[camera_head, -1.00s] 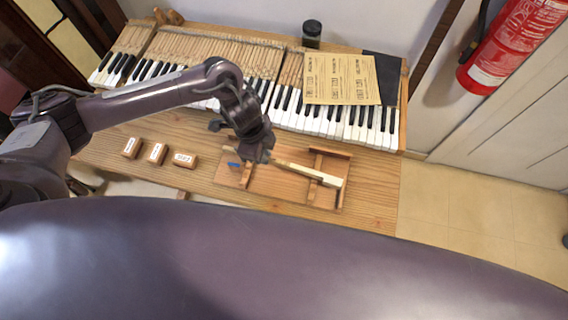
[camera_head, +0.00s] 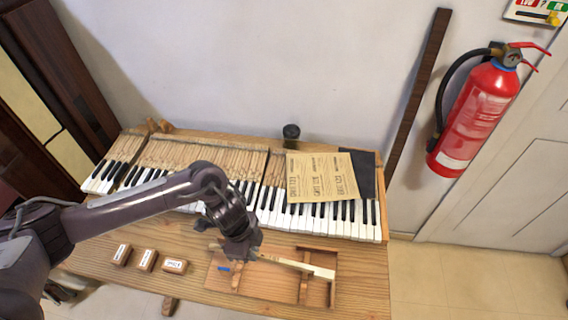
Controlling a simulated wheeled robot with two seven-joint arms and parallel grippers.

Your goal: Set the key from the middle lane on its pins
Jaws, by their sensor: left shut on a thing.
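My left gripper (camera_head: 245,254) is shut on a long pale wooden key (camera_head: 291,263) near the key's left end. The key's white end points right, over a shallow wooden tray (camera_head: 262,283) with cross rails. I cannot tell whether the key is lifted or still touches the rails. The keyboard (camera_head: 330,220) lies behind, with white and black keys and bare wooden key sticks at the left and middle. The pins are too small to make out. My right gripper is not in view.
Three small labelled wooden blocks (camera_head: 147,260) stand left of the tray. Printed sheets (camera_head: 321,176) lie over the right keys. A dark cylinder (camera_head: 291,132) stands behind the keyboard. A red fire extinguisher (camera_head: 474,115) hangs at the right. The bench front (camera_head: 345,302) is clear.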

